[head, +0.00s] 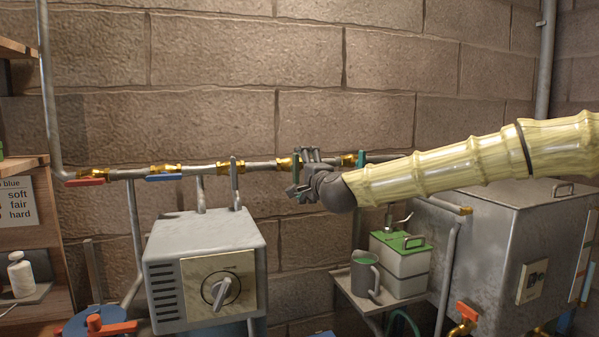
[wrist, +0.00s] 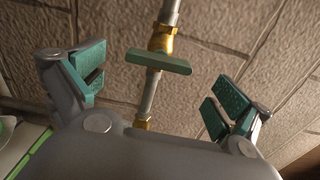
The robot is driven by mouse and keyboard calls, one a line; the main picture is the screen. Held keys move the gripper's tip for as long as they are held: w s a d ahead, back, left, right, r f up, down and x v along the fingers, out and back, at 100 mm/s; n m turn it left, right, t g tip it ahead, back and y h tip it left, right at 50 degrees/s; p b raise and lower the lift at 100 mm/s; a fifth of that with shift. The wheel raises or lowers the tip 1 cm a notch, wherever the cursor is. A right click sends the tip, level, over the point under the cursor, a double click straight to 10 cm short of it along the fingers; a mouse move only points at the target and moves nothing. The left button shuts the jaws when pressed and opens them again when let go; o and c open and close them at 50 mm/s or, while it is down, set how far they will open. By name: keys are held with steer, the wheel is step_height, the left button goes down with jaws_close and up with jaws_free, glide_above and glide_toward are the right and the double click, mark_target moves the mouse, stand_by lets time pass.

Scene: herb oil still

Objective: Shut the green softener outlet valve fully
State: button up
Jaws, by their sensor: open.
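The green valve handle (head: 296,167) is on the brass-fitted wall pipe, in front of the middle of the wall. In the wrist view the green handle (wrist: 158,62) lies across the pipe, about square to it, beside a brass fitting (wrist: 163,38). My gripper (head: 304,173) is at this handle in the head view. In the wrist view my gripper (wrist: 160,95) is open, one finger to each side of the handle, with clear gaps. Neither finger touches it there. The handle's lower end is partly hidden by my gripper in the head view.
A red handle (head: 85,182), a blue handle (head: 165,178) and a teal handle (head: 361,158) are on the same pipe. A grey dial box (head: 205,260) stands below left. A green-lidded container (head: 402,265) and a jug (head: 364,275) stand below right, near a metal tank (head: 500,230).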

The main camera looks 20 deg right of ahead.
steer(key=s, duration=0.7)
steer(key=shift+s+d, duration=0.15)
steer(key=shift+s, duration=0.15)
stand_by(1.0)
